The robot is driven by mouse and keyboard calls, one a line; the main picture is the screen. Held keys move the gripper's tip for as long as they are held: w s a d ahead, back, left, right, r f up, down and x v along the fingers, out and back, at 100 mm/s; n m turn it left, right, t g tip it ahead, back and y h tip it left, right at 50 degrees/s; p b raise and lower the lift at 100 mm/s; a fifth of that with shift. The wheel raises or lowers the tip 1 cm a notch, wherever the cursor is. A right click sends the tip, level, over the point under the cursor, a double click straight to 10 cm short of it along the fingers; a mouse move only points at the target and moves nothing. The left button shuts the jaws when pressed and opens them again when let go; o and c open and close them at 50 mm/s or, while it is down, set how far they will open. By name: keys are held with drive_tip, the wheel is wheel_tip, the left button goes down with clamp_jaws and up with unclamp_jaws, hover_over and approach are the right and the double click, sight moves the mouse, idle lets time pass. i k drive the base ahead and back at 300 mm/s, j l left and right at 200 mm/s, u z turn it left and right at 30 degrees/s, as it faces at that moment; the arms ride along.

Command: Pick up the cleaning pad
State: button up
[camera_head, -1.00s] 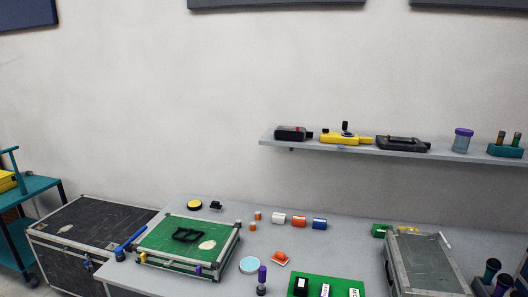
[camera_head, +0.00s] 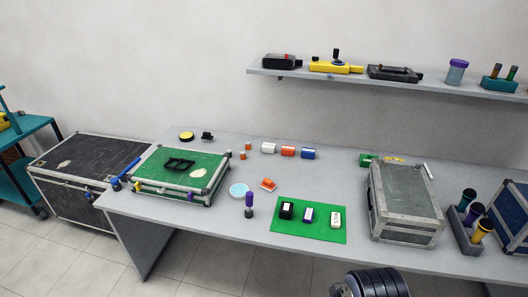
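A flat round light-blue pad (camera_head: 238,190) with a pale rim lies on the grey table, just right of the green case; it looks most like the cleaning pad, though I cannot be sure. A small yellow and black disc (camera_head: 186,136) lies at the table's back left. A small orange item on a white base (camera_head: 267,184) lies right of the blue pad. A purple-topped dark bottle (camera_head: 249,206) stands just in front of the pad. My gripper is not in view.
A green case (camera_head: 147,165) stands left and a grey case (camera_head: 410,200) right on the table (camera_head: 330,180). A green mat (camera_head: 290,230) carries small boxes. Orange, white and blue items stand behind. A shelf (camera_head: 300,76) hangs above. A dark ribbed object shows at the bottom edge.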

sight(268, 185)
drive_tip(key=i+u, duration=0.2)
drive_tip(key=i, duration=0.4)
drive_tip(key=i+u, duration=0.2)
drive_tip(key=i, duration=0.35)
drive_tip(key=i+l+u, duration=0.2)
drive_tip(key=i, duration=0.4)
